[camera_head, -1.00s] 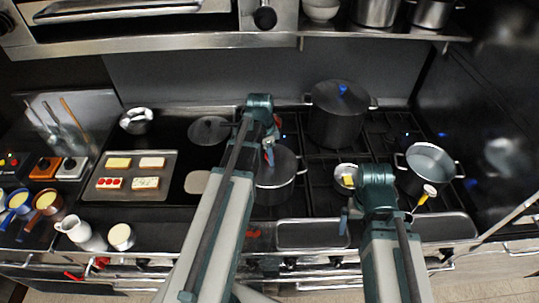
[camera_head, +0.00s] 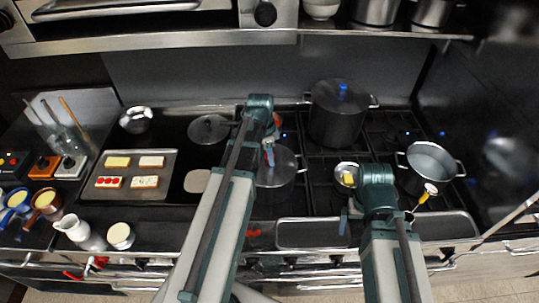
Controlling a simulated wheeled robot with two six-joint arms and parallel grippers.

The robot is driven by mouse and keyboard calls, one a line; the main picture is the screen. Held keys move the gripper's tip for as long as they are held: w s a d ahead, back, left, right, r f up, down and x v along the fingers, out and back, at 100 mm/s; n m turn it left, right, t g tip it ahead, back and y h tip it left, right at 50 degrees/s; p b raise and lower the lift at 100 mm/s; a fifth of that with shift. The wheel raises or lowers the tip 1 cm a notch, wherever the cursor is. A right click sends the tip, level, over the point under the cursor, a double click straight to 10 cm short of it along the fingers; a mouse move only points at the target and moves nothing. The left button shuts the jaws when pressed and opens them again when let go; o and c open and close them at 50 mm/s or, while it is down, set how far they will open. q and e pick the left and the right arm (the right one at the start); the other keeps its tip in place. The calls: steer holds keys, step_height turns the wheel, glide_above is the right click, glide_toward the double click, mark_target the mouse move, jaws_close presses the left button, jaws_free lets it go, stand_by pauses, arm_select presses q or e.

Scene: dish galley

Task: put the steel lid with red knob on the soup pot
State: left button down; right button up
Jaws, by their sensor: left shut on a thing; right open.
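My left gripper (camera_head: 268,153) is shut on the steel lid (camera_head: 285,162) at its red knob, which the fingers mostly hide. The lid lies over the mouth of a dark pot (camera_head: 272,190) in the middle of the stove. My arm covers the left part of both, and I cannot tell whether the lid rests on the rim or hovers just above it. My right gripper (camera_head: 350,217) is open and empty above the front edge of the stove, right of that pot.
A tall pot with a blue-knobbed lid (camera_head: 338,118) stands behind. An open pot (camera_head: 431,164) stands at the right, and a small pan (camera_head: 346,174) with something yellow lies between. Another lid (camera_head: 208,129) and a tray of bread (camera_head: 129,192) lie left.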

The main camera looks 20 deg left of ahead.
arm_select(q)
jaws_free()
stand_by(0.6)
steer(key=shift+r, duration=0.15)
steer(key=shift+r+p, duration=3.45)
steer(key=shift+p, duration=0.1)
steer(key=shift+f, duration=0.15)
step_height(320, 180, down, 6)
steer(key=b, duration=0.6)
